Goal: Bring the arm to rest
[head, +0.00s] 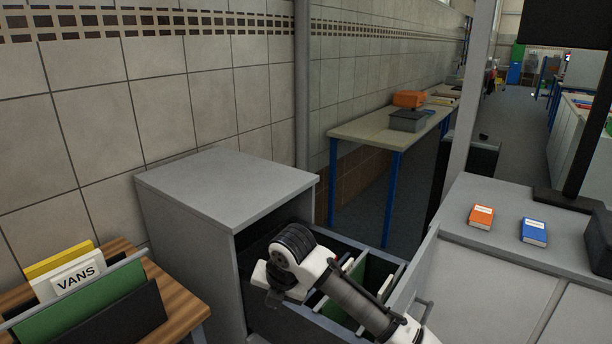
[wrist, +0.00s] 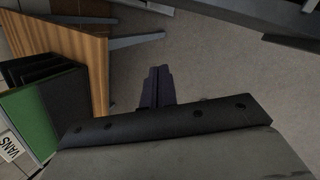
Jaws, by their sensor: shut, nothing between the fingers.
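My arm (head: 345,292) reaches up from the bottom right in the head view, in front of an open drawer (head: 352,240) of the grey cabinet (head: 226,182). Its white and black wrist is bent over near the drawer's left side. My gripper's fingers do not show clearly in the head view. In the wrist view my gripper (wrist: 158,72) points down over bare floor, its dark fingers together and empty. Nothing is seen touching the fingers.
Green and pale folders stand in the drawer, partly behind my arm. A wooden table (head: 177,295) at lower left holds a file rack with a VANS card (head: 77,276). Orange (head: 482,216) and blue (head: 534,231) boxes lie on a grey counter at right. A workbench stands behind.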

